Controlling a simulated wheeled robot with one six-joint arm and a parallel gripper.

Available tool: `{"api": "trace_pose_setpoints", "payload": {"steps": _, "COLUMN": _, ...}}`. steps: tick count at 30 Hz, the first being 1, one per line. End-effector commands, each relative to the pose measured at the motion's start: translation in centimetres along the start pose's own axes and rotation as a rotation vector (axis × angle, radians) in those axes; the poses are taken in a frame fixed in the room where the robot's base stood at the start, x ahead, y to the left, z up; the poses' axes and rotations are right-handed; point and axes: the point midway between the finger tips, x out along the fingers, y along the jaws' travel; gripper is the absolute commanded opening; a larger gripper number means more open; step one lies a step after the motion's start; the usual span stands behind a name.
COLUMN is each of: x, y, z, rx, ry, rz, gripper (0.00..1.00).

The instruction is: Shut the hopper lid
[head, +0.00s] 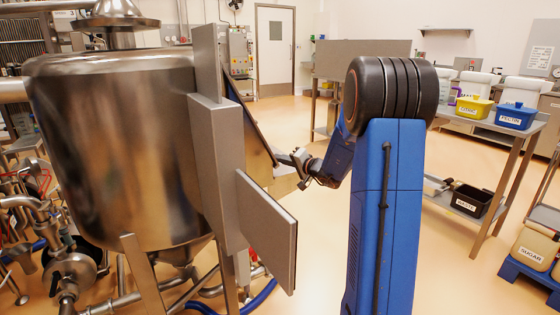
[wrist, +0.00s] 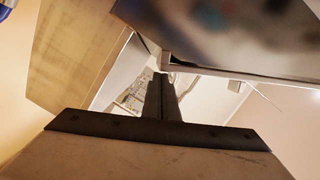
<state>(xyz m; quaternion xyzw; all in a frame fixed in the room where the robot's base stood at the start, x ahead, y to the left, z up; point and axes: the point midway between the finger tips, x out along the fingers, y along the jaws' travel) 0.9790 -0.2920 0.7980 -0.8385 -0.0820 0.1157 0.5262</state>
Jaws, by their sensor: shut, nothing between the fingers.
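My gripper (head: 283,158) is shut and empty at the end of my blue arm, to the right of the steel vessel. A slanted steel panel with a dark edge (head: 256,128) slopes down towards it; I cannot tell whether this is the hopper lid or a hopper wall. The tip looks close to its lower end; contact is unclear. In the wrist view the closed fingers (wrist: 160,97) point up between a brownish flat panel (wrist: 78,52) and a glossy steel surface (wrist: 235,35). Most of the hopper is hidden behind grey panels.
A large steel vessel (head: 115,140) fills the left. Grey panels (head: 268,232) stand in front of it. Pipes and a valve (head: 72,268) lie below. A bench with yellow (head: 473,108) and blue bins (head: 516,116) stands at right. Floor (head: 315,250) between vessel and arm is clear.

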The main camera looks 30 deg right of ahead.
Motion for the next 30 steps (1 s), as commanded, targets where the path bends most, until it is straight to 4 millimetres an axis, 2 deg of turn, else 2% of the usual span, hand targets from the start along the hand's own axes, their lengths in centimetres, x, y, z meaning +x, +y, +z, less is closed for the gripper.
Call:
{"api": "trace_pose_setpoints", "payload": {"steps": 5, "x": -0.3, "y": -0.4, "z": -2.9, "rx": -0.002, "ry": 0.013, "rz": -0.005, "gripper": 0.00}}
{"api": "trace_pose_setpoints", "payload": {"steps": 19, "x": -8.4, "y": -0.5, "z": -2.9, "rx": -0.002, "ry": 0.018, "rz": -0.005, "gripper": 0.00}}
{"api": "trace_pose_setpoints", "payload": {"steps": 24, "x": -9.9, "y": -0.6, "z": -2.9, "rx": -0.003, "ry": 0.017, "rz": -0.007, "gripper": 0.00}}
{"api": "trace_pose_setpoints", "payload": {"steps": 30, "x": -10.3, "y": -0.6, "z": -2.9, "rx": -0.002, "ry": 0.017, "rz": -0.006, "gripper": 0.00}}
